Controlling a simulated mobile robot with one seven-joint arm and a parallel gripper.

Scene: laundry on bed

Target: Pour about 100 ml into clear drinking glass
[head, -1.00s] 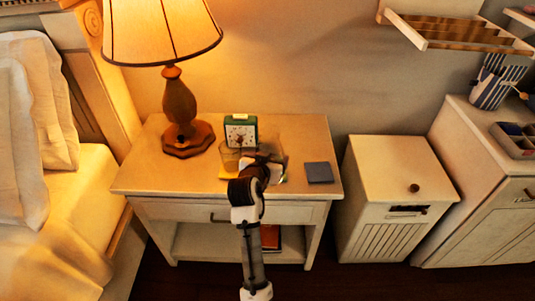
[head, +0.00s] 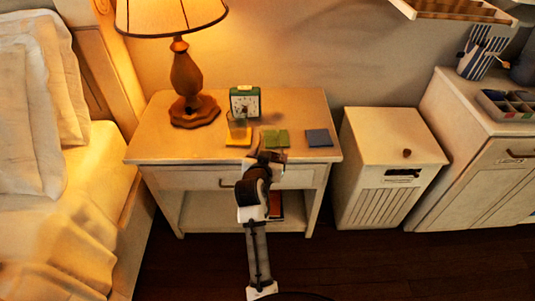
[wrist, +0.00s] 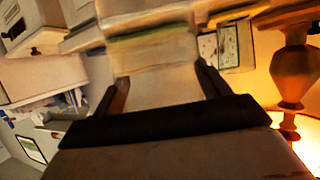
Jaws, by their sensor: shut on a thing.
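A clear drinking glass (head: 238,129) stands upright on a yellow coaster (head: 238,142) in front of the clock on the nightstand. My gripper (head: 270,156) is at the nightstand's front edge, to the right of the glass and nearer to me. In the wrist view my gripper (wrist: 160,85) is shut on a pale, see-through vessel (wrist: 155,62) between its two fingers. In the head view the vessel is mostly hidden by my wrist. I cannot tell its full shape, its tilt or how much liquid is in it.
The nightstand (head: 160,142) also bears a lamp (head: 186,75), a green clock (head: 245,101), an empty green coaster (head: 276,138) and a blue coaster (head: 318,138). A white bin cabinet (head: 390,140) stands to the right, the bed (head: 85,190) to the left.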

